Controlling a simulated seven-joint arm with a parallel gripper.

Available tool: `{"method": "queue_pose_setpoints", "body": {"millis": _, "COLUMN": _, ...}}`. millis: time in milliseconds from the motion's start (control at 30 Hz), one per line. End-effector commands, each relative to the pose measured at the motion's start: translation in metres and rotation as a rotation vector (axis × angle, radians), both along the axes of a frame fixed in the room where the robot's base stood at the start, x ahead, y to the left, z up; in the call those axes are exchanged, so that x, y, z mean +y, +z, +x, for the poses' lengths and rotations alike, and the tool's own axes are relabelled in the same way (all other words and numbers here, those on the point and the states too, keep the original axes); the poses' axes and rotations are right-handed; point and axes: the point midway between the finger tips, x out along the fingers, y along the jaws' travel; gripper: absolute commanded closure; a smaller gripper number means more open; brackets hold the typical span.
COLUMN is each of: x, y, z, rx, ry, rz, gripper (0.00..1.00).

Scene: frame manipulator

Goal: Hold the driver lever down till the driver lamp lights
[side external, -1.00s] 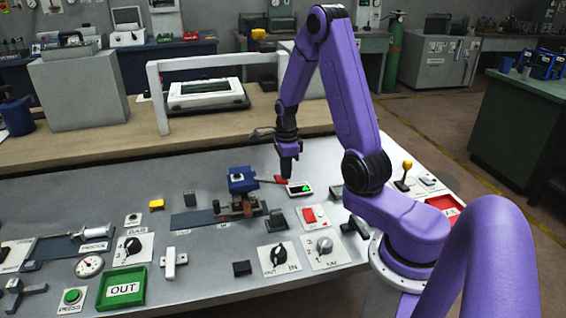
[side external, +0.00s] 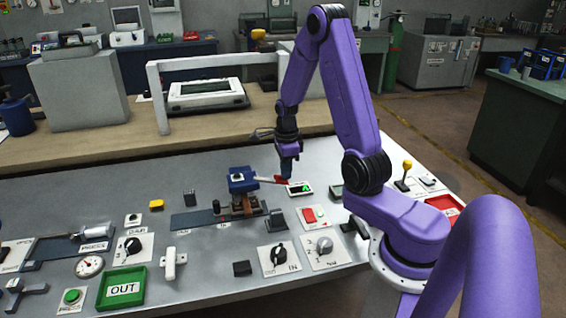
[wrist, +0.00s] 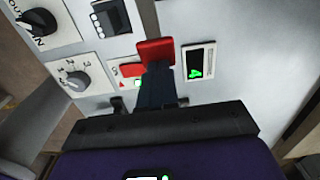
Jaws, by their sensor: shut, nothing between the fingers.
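The driver (side external: 243,182) is a blue block on a brown stand over a dark rail. Its lever, with a red tip (side external: 279,181), sticks out to the right and slopes slightly down. My gripper (side external: 288,180) points down with its shut, empty fingers at the lever's red tip. In the wrist view the red tip (wrist: 155,50) shows right at the end of my dark fingers (wrist: 158,72), seemingly touching. A small white-framed panel (side external: 300,189) beside the tip shows a lit green mark, also in the wrist view (wrist: 198,62). I cannot tell whether this is the driver lamp.
A red switch plate (side external: 312,215) and a rotary knob (side external: 325,246) sit in front of the lever. An IN/OUT knob (side external: 279,255) and a green OUT tray (side external: 122,288) lie nearer. A white frame (side external: 155,95) stands behind.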

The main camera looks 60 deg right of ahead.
Motion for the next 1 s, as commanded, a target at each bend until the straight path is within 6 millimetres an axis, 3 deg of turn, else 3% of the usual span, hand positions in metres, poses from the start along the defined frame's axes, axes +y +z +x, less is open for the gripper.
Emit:
{"method": "queue_pose_setpoints", "body": {"millis": 567, "x": -0.003, "y": -0.001, "z": -0.006, "rx": 0.012, "ry": -0.009, "rz": 0.005, "gripper": 1.0}}
{"method": "queue_pose_setpoints", "body": {"millis": 767, "x": -0.008, "y": 0.025, "z": -0.009, "rx": 0.002, "ry": -0.007, "rz": -0.001, "gripper": 1.0}}
{"method": "queue_pose_setpoints", "body": {"millis": 1000, "x": -0.018, "y": 0.069, "z": -0.018, "rx": -0.006, "ry": -0.005, "rz": -0.005, "gripper": 1.0}}
